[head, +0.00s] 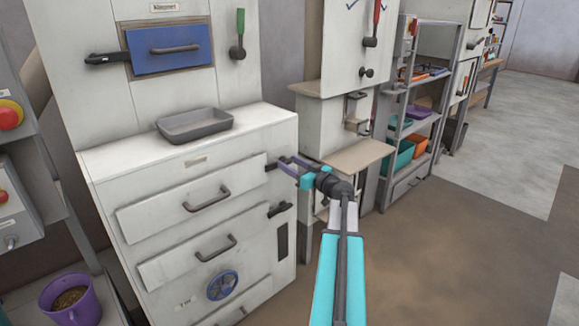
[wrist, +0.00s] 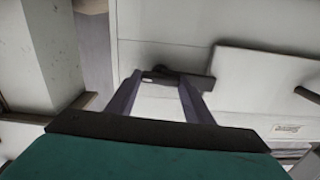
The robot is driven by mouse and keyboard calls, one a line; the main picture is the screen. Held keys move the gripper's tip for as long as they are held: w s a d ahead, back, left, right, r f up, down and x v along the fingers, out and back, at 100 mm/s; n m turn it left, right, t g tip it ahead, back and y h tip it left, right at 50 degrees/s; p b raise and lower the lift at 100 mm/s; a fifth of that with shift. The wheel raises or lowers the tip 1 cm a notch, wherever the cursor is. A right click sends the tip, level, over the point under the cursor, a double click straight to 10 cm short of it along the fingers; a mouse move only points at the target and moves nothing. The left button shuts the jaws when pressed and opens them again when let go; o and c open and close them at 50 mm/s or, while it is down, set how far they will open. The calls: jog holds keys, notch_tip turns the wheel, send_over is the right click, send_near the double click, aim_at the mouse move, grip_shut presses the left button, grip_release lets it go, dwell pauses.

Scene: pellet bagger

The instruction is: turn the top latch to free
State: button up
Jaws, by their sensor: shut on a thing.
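The top latch (head: 271,166) is a small dark piece at the right edge of the upper drawer panel (head: 192,197) on the white machine. My gripper (head: 282,162) reaches it from the right, and its purple fingers partly hide it. In the wrist view the latch (wrist: 190,80) lies as a dark bar between the fingertips, with its right end at the panel's edge. My gripper (wrist: 162,82) is shut on the latch there. A lower dark latch (head: 280,209) sits beside the lower panel (head: 202,245).
Both panels have dark bar handles, the upper one (head: 207,199) left of my gripper. A grey tray (head: 194,124) stands on the machine's ledge. A second machine with a tan shelf (head: 345,160) stands close on the right. Open floor (head: 460,240) lies at the right.

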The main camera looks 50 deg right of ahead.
jog(key=shift+f, duration=0.1)
jog(key=m+b, duration=0.2)
jog(key=m, duration=0.1)
jog(key=shift+m+b, duration=0.3)
jog(key=m+b, duration=0.1)
jog(key=m, duration=0.3)
jog(key=shift+d+m, duration=0.1)
jog(key=shift+m, duration=0.2)
jog(key=m, duration=0.4)
jog(key=shift+p, duration=0.3)
jog(key=m+p, duration=0.1)
jog(key=m, duration=0.4)
jog(key=shift+p, duration=0.35)
jog(key=o, duration=1.1)
jog(key=shift+c, duration=0.2)
